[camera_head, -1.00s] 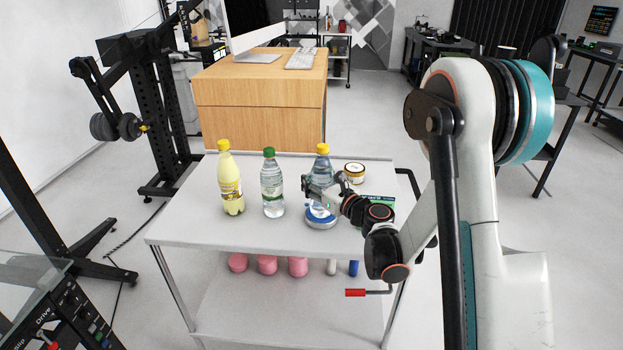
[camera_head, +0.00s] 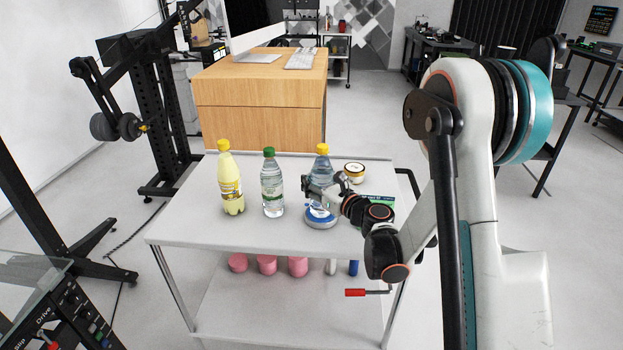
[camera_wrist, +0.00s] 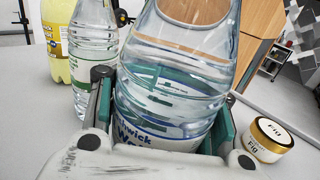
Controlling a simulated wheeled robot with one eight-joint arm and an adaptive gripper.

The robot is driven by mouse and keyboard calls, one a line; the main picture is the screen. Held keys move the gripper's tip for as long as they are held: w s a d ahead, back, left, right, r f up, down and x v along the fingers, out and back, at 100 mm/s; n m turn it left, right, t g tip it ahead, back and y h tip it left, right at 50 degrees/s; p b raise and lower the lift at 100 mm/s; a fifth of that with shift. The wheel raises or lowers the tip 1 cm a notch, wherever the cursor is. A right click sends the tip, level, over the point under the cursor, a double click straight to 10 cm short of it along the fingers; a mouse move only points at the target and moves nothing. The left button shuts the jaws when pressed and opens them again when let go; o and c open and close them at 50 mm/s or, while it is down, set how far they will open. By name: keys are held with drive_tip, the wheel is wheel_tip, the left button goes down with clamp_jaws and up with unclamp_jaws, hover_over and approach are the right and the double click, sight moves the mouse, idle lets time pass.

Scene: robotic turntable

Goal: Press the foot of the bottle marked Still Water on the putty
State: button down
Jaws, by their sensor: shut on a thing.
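My gripper (camera_head: 318,190) is shut on a clear water bottle (camera_head: 321,168) with a yellow cap. In the wrist view the green-lined fingers (camera_wrist: 163,112) clasp the bottle (camera_wrist: 180,60) around its blue-and-white label, partly legible as "...hwick Wa...". Whether it says Still Water cannot be read. I cannot make out the putty for certain.
On the trolley (camera_head: 190,233), a green-capped bottle (camera_head: 271,185) and a yellow bottle (camera_head: 231,185) stand to the left. A gold-lidded jar (camera_head: 354,173) stands behind right, marked "Fig" in the wrist view (camera_wrist: 268,138). The front left top is clear.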

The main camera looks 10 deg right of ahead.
wheel_tip(320, 180, up, 6)
drive_tip(key=p, duration=0.3)
idle(0.7)
drive_tip(key=shift+w, duration=0.1)
idle(0.4)
